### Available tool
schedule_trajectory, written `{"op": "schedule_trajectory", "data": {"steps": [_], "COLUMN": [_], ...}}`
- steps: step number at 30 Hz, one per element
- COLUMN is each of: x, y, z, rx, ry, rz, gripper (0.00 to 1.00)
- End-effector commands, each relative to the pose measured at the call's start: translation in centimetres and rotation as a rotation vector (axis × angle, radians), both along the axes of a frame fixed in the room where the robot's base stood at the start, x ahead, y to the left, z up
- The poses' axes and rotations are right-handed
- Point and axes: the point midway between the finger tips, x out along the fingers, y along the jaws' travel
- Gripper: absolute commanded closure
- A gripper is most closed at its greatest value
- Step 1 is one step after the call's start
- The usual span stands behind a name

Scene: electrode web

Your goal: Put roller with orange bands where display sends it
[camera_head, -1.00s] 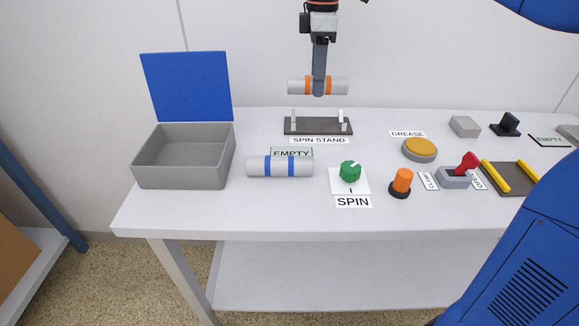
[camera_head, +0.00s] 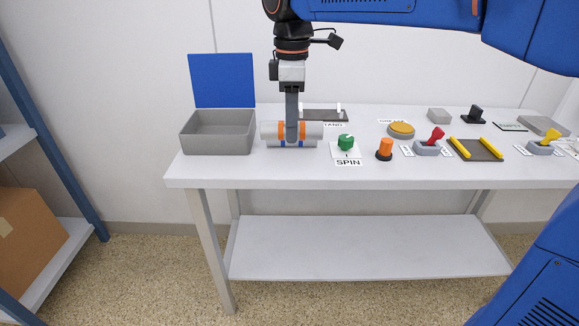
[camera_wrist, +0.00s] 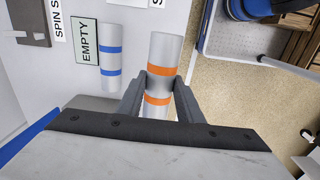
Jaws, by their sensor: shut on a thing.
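The roller with orange bands (camera_head: 308,129) is a silvery cylinder with two orange bands. My gripper (camera_head: 291,136) is shut on it near its middle and holds it above the table, level in the head view. The roller also shows in the wrist view (camera_wrist: 164,50) between both fingers. A roller with blue bands (camera_wrist: 111,65) lies on the table beside an EMPTY display (camera_wrist: 84,41). In the head view the held roller mostly hides the blue-banded one. The spin stand (camera_head: 325,115) stands behind, with no roller on it.
An open grey box (camera_head: 218,146) with a raised blue lid (camera_head: 222,80) stands at the table's left. A green SPIN knob (camera_head: 346,142), an orange button (camera_head: 384,148), a yellow grease pad (camera_head: 401,130) and a red-handled clamp switch (camera_head: 430,145) are to the right.

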Motion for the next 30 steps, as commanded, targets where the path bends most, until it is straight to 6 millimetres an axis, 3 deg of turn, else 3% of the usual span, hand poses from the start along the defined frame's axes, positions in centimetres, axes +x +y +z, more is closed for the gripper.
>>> {"op": "schedule_trajectory", "data": {"steps": [6, 14, 21, 30], "x": [-0.1, 0.0, 0.0, 0.0], "y": [0.0, 0.0, 0.0, 0.0], "z": [-3.5, -5.2, -8.0, -8.2], "rx": [-0.001, 0.0, 0.0, 0.0], "ry": [0.001, 0.001, 0.001, 0.0], "rz": [0.0, 0.0, 0.001, 0.001], "gripper": [0.99, 0.99, 0.99, 0.99]}}
